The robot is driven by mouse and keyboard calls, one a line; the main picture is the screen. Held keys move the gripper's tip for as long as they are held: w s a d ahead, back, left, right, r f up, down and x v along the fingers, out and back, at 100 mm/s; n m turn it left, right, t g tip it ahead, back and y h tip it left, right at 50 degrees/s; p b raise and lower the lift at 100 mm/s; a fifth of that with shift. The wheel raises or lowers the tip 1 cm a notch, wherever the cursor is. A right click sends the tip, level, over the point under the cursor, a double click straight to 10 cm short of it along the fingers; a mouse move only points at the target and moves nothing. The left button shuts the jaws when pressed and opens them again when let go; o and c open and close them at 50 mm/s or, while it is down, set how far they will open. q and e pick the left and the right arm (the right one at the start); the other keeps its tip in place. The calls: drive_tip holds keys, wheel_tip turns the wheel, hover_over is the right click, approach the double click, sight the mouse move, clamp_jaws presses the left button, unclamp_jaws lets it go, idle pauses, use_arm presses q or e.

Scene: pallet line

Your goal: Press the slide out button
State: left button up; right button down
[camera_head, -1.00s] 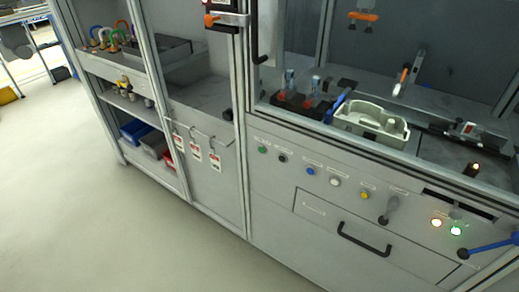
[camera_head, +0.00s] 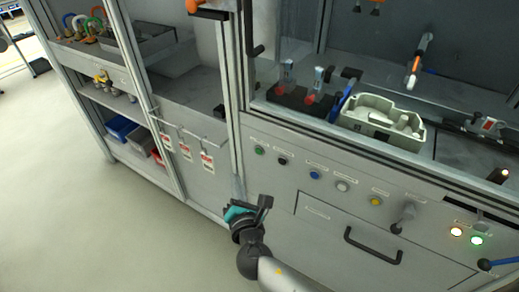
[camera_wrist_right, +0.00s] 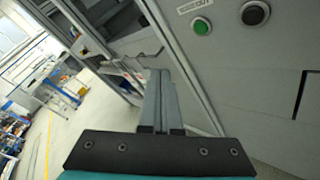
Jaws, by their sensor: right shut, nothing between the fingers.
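In the head view a row of buttons runs along the grey panel, with a green button (camera_head: 259,150) at its left end and a black button (camera_head: 283,161) beside it. The right wrist view shows the green button (camera_wrist_right: 202,27), with a partly cut label ending in "OUT" just above it, and the black button (camera_wrist_right: 255,13). My right gripper (camera_head: 264,201) is shut and empty, below these buttons and apart from them. Its closed fingers (camera_wrist_right: 159,92) show in the wrist view, left of and below the green button. My left gripper is out of view.
Blue (camera_head: 314,174), white (camera_head: 342,186) and yellow (camera_head: 376,201) buttons continue the row to the right. A drawer handle (camera_head: 372,246) and a lever (camera_head: 404,217) stick out from the panel. A vertical frame post (camera_head: 233,120) stands left of the green button. Open floor lies left.

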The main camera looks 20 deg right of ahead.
sight(259, 151)
drive_tip(key=shift+f, duration=0.35)
drive_tip(key=w+d, duration=0.5)
drive_tip(key=d, duration=0.2)
drive_tip(key=shift+w, duration=0.2)
drive_tip(key=shift+f, duration=0.1)
idle(1.8)
drive_tip(key=shift+w, duration=0.4)
